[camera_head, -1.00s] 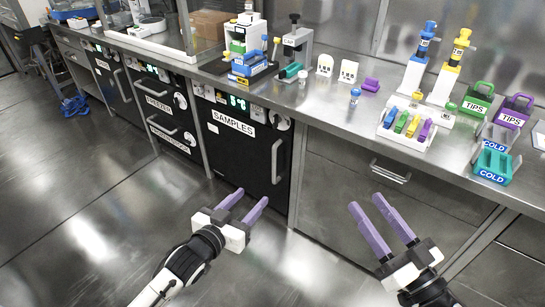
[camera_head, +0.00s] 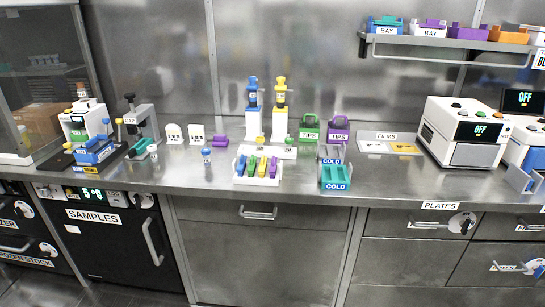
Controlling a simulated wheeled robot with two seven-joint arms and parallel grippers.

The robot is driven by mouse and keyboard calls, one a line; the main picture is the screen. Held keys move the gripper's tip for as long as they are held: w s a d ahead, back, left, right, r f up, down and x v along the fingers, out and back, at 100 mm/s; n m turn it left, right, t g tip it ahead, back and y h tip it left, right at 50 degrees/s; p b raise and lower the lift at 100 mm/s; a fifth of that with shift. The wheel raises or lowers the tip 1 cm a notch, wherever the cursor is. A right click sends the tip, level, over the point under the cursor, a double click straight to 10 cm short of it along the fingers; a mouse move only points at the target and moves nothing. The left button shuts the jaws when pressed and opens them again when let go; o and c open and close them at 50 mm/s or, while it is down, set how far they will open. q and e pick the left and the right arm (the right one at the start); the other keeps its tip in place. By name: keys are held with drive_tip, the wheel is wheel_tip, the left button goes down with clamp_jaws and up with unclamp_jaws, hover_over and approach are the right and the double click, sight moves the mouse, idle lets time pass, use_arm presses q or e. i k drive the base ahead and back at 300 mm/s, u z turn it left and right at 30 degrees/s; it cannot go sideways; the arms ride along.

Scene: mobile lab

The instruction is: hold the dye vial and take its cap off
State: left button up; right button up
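A small vial with a blue cap (camera_head: 207,156) stands upright on the steel bench, left of the rack of coloured tubes. Its cap is on. Another small vial with a pale top (camera_head: 152,149) stands farther left, near the grey press-like stand. No label is readable on either, so I cannot tell for sure which is the dye vial. Neither of my grippers is in view.
A white rack (camera_head: 240,179) with several coloured tubes sits at the bench front. A shelf (camera_head: 440,41) overhangs at right.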

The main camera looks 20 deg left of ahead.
sight(207, 162)
drive_tip(key=z, duration=0.15)
drive_tip(key=i, duration=1.05)
